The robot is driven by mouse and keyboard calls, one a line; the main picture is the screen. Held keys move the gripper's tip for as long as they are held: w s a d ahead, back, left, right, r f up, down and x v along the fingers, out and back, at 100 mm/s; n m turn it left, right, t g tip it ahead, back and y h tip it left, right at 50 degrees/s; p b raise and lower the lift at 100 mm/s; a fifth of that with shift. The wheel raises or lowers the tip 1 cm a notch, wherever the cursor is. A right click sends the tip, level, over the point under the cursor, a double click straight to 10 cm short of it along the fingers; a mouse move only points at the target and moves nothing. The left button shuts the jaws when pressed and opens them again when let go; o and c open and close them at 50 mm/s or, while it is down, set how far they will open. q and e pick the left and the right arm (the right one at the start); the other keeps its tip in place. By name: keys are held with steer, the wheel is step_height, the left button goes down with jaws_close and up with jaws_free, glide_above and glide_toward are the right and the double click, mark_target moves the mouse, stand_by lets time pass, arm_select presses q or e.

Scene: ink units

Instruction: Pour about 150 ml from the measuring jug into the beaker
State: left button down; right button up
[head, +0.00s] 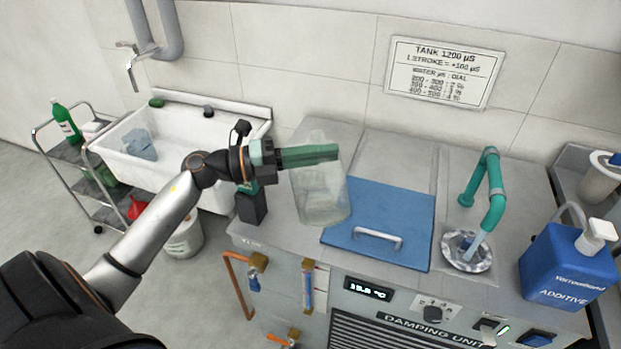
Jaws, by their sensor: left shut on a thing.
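My left gripper (322,154) reaches in from the left over the grey damping unit. Its green fingers are shut on a clear, pale container, which looks like the measuring jug (322,200). The jug is close to upright with a slight tilt, near the left edge of the blue lid (400,215). Its lower part looks cloudy; I cannot read a level or tell whether its base touches the top. I cannot make out a separate beaker. My right gripper is not in view.
A teal tap (490,190) stands over a round basin (467,250) with water. A blue additive jug (570,265) is at the right. A dark block-like object (251,206) stands left of the measuring jug. A white sink (180,135) and trolley (75,150) are at the left.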

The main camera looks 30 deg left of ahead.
arm_select(q)
steer(key=shift+w+a+r+n+p, duration=0.4)
steer(key=shift+w+r+n+p, duration=0.15)
steer(key=shift+p, duration=0.2)
stand_by(0.6)
steer(key=shift+s+f, duration=0.1)
